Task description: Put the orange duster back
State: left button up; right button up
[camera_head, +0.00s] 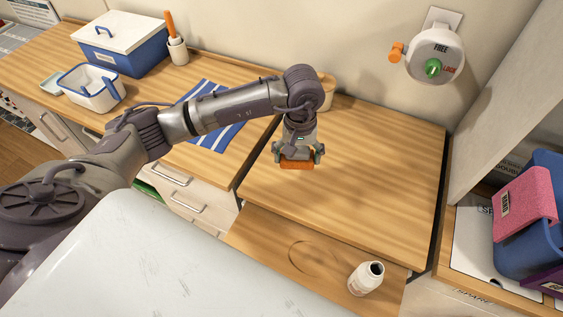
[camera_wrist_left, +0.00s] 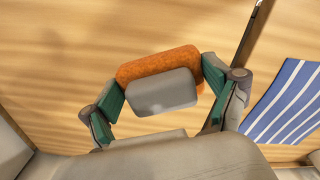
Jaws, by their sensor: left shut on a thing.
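The orange duster (camera_head: 297,165) is held between the fingers of my left gripper (camera_head: 299,156), above the wooden counter. In the left wrist view the duster (camera_wrist_left: 158,64) shows an orange fuzzy far side and a grey block on the near side. The green-padded fingers of the left gripper (camera_wrist_left: 165,98) close on its two ends. My right gripper is in neither view.
A blue box with white lid (camera_head: 118,52), a white basket (camera_head: 92,98) and a cup (camera_head: 177,50) stand farther left. The counter (camera_head: 385,165) right of the gripper is clear.

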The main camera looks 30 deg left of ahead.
aim_at(282, 154)
pick_arm(q)
jog(key=a, duration=0.1)
jog(key=a+f, duration=0.1)
jog(key=s+a+p, duration=0.1)
jog(key=shift+f, duration=0.35)
jog(key=shift+s+a+f, duration=0.1)
jog(key=shift+a+f, duration=0.15)
jog(key=shift+a, duration=0.05)
jog(key=shift+f, duration=0.15)
notch_tip(282, 154, down, 3)
jog(key=shift+f+p, duration=0.15)
jog(key=shift+p, duration=0.95)
jog(key=shift+a+f, duration=0.1)
jog(key=shift+f, duration=0.2)
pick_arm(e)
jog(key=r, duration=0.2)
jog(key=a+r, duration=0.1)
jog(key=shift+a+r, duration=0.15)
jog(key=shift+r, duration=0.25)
